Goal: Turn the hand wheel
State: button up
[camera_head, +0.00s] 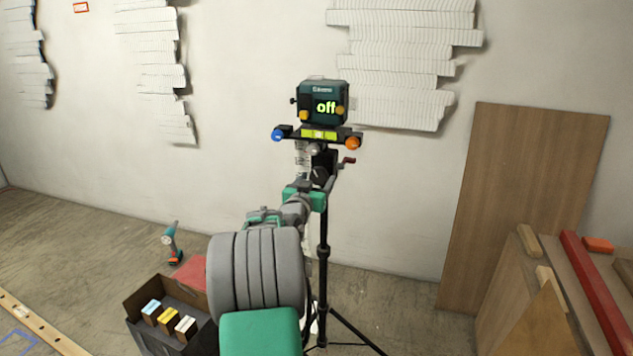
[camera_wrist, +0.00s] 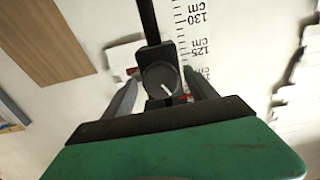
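The hand wheel (camera_wrist: 153,74) is a dark round knob with a white pointer line, on a dark block on the black tripod post (camera_wrist: 148,22). In the head view, my arm largely hides the wheel. My gripper (camera_wrist: 159,80) is open, with one grey finger on each side of the wheel in the wrist view. I cannot tell whether the fingers touch it. In the head view, the end of my arm reaches the post just below the teal laser device (camera_head: 322,92), whose display reads "off".
A small red-handled crank (camera_head: 348,160) sticks out right of the post. A wooden board (camera_head: 520,190) leans on the wall at right. A dark box (camera_head: 150,298) with small blocks and a drill (camera_head: 170,240) stand on the floor at left. White stacked reliefs (camera_head: 400,75) hang behind.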

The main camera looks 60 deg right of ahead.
jog(key=c, duration=1.2)
jog(key=shift+n, duration=0.4)
